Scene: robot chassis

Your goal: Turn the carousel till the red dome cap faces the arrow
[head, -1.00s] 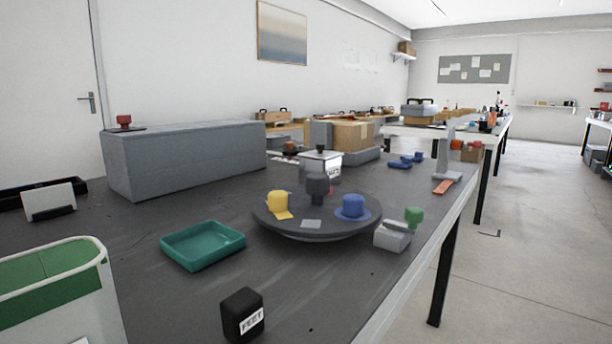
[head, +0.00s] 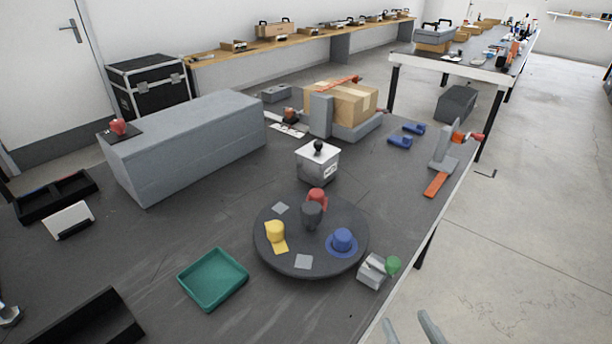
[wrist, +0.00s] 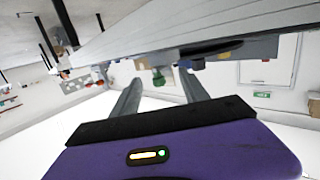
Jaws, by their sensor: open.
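The carousel (head: 322,264) is a dark round disc on the bench, with a dark knob (head: 311,213) at its middle. The red dome cap (head: 317,194) stands at its far side, partly behind the knob. A yellow cap (head: 275,230) is at the left and a blue cap (head: 343,238) at the right. I cannot make out the arrow for certain. My gripper (head: 404,318) is open and empty at the bottom edge, right of the bench and apart from the carousel. Its fingers also show in the wrist view (wrist: 161,78).
A grey block with a green knob (head: 372,271) stands close to the carousel's front right, near the bench edge. A green tray (head: 213,280) lies front left. A white-topped box (head: 318,161) stands behind the carousel. A long grey block (head: 190,145) is farther left.

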